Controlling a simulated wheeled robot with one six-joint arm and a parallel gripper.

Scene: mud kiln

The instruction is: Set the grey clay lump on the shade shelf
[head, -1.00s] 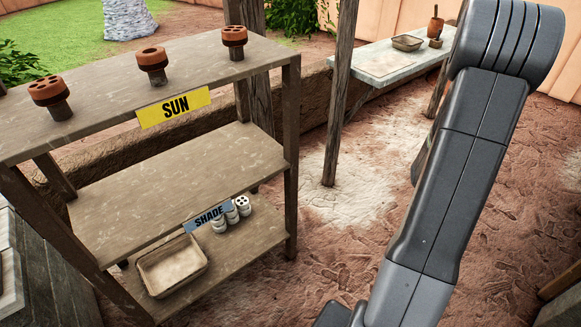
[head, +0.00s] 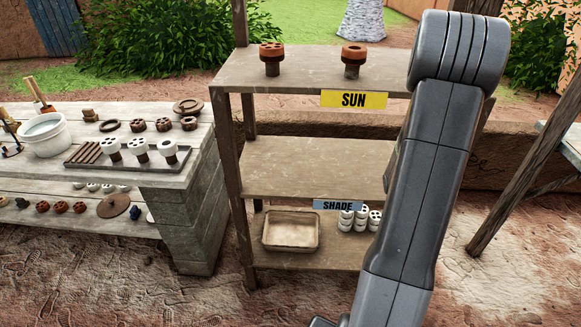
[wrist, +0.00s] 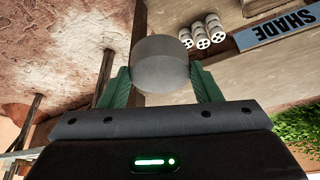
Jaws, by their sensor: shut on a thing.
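The grey clay lump (wrist: 160,66) is between the two green fingers of my gripper (wrist: 160,84) in the wrist view, and the gripper is shut on it. In the head view the gripper and lump are hidden behind my arm. The shade shelf (head: 340,257) is the low board under the blue SHADE sign (head: 339,205). A shallow tan tray (head: 291,231) stands on its left part, and several white pierced pieces (head: 358,217) stand right of it. In the wrist view, the SHADE sign (wrist: 279,30) appears upside down, with the white pieces (wrist: 205,33) near the lump.
The SUN shelf (head: 300,73) above holds brown pierced pieces on stands. An empty middle board (head: 300,160) lies between the two. A workbench (head: 175,178) with a white bucket (head: 43,134) stands at left. Wooden posts and another table are at right.

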